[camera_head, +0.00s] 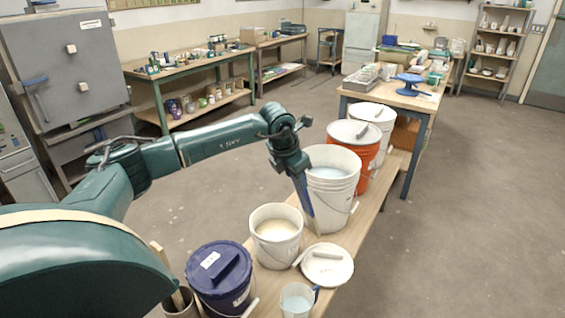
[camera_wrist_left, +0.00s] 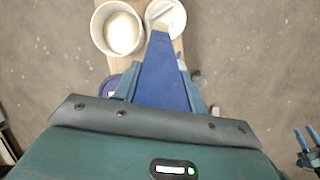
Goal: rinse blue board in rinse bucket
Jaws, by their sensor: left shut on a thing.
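My left gripper (camera_head: 297,176) is shut on the blue board (camera_head: 306,201), which hangs steeply down with a pale lower end. The board (camera_wrist_left: 161,75) also fills the middle of the left wrist view, its tan end over the edge of a white lid. In the head view the board passes in front of a white bucket with pale bluish liquid (camera_head: 333,197), apparently the rinse bucket. It looks outside this bucket; any contact is unclear. A white bucket of cream glaze (camera_head: 276,238) stands nearer me. My right gripper (camera_wrist_left: 306,141) shows partly at the left wrist view's edge, its fingers apart.
The buckets stand on a low wooden bench (camera_head: 374,207). A round white lid (camera_head: 335,275), a lidded dark blue bucket (camera_head: 222,285) and a clear jug (camera_head: 296,300) are nearest me. A lidded orange bucket (camera_head: 366,152) stands beyond. The floor at right is clear.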

